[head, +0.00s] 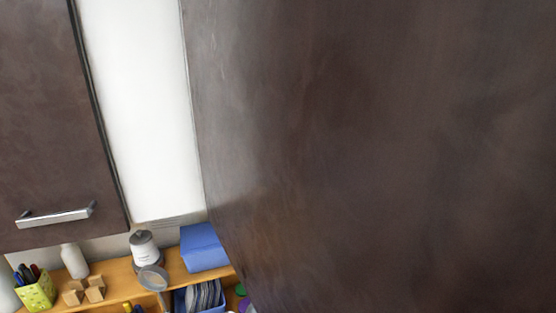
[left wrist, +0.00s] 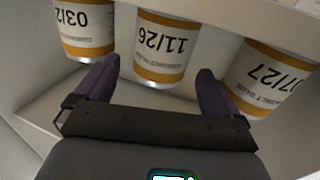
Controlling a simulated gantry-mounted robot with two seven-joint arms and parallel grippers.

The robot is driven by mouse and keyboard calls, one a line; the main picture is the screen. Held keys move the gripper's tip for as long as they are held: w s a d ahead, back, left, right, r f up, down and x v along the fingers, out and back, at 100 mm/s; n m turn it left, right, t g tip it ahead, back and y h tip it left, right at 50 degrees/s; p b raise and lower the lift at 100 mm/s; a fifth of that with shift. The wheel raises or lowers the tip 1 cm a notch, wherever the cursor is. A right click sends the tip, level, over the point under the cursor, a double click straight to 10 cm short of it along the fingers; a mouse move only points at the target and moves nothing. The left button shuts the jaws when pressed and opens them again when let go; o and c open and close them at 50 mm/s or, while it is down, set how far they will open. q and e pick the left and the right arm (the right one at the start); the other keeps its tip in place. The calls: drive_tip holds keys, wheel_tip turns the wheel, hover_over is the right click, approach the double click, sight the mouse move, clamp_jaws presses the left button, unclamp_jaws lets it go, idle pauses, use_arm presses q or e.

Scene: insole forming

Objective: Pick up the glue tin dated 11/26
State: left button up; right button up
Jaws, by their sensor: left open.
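The glue tin dated 11/26 (left wrist: 162,45) stands in the middle of a row of tins in the left wrist view, white with orange bands, its label upside down in the picture. My left gripper (left wrist: 157,80) is open, with its two purple fingers apart, one near each side of the lower part of this tin. Whether a finger touches the tin I cannot tell. A tin marked 03/2 (left wrist: 83,25), its last digit cut off, is to the left. A tin marked 07/27 (left wrist: 270,75) is to the right. My right gripper is in neither view.
The tins stand in a pale compartment (left wrist: 30,90) with walls close by. In the head view a dark brown panel (head: 380,150) fills the right side. A wooden shelf (head: 120,270) holds a white-and-grey canister (head: 144,246), a blue box (head: 203,247) and wooden blocks (head: 84,291).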

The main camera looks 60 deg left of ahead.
use_arm(q)
drive_tip(key=shift+p+x, duration=0.35)
drive_tip(key=shift+x, duration=1.65)
drive_tip(key=c, duration=1.1)
drive_tip(key=shift+c, duration=0.6)
